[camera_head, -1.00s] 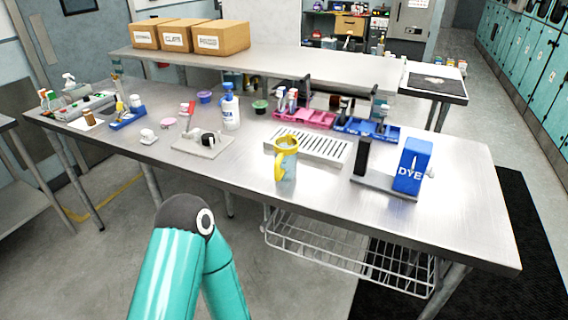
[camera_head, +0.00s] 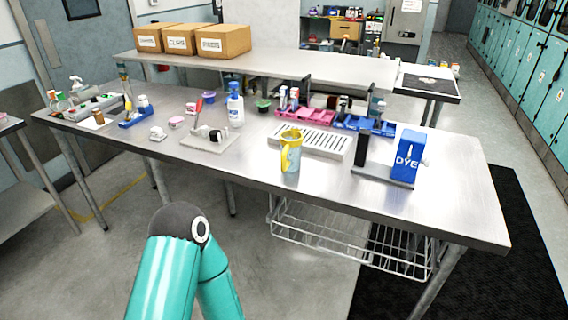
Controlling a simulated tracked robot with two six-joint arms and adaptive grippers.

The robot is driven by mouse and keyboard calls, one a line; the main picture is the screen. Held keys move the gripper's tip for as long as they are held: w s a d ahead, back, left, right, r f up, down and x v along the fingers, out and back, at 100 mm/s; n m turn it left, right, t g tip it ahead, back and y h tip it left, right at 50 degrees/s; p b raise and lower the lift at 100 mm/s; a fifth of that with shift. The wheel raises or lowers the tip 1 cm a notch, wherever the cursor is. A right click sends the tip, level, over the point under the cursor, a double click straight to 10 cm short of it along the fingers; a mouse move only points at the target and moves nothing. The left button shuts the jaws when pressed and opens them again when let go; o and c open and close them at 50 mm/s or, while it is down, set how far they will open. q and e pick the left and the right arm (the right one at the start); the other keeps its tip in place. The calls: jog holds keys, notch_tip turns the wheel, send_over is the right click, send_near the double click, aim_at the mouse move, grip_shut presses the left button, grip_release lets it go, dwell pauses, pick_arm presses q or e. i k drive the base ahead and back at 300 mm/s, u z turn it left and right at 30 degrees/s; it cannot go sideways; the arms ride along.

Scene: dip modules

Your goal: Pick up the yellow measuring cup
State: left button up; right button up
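The yellow measuring cup (camera_head: 291,151) stands upright near the front edge of the metal table, left of the blue DYE box. It has a yellow rim and a paler, see-through-looking body. One teal arm link of mine with a dark joint shows at the bottom, below and in front of the table and well apart from the cup. Neither gripper is in the frame.
The metal table (camera_head: 455,196) also bears a white slotted tray (camera_head: 325,143), a blue DYE box (camera_head: 409,158), a white and blue bottle (camera_head: 235,108) and a grey board (camera_head: 205,140). Pink and blue racks stand behind. A wire basket (camera_head: 345,240) hangs below the table.

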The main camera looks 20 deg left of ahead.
aim_at(291, 141)
jog(key=k, duration=1.05)
jog(key=u, duration=0.4)
jog(key=i, duration=0.9)
jog(key=u, duration=0.75)
jog(key=i, duration=1.05)
jog(key=z, duration=0.05)
